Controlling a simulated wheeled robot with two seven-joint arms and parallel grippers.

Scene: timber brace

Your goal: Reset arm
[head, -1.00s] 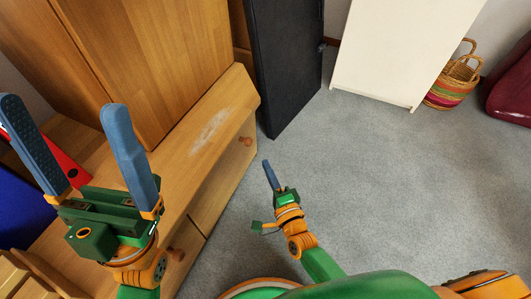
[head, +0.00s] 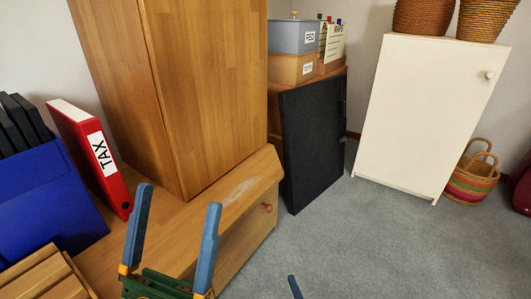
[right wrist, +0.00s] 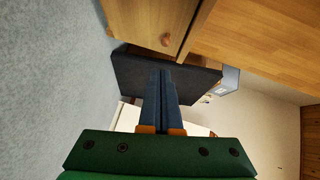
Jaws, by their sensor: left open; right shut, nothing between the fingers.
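My left gripper (head: 174,238) is at the lower left of the head view, its two blue fingers spread apart with nothing between them. It is in front of the wooden cabinet top. My right gripper (head: 295,287) shows only as a blue fingertip at the bottom edge of the head view, over the carpet. In the right wrist view its two blue fingers (right wrist: 160,75) lie together, shut and empty. The rest of the right arm is out of the head view.
A tall wooden cabinet (head: 205,95) stands on a low wooden unit (head: 235,195). A red TAX binder (head: 92,155) and blue box (head: 40,205) are at left. A black panel (head: 312,140) leans beside the unit, near a white cabinet (head: 420,115). Carpet (head: 390,245) is clear.

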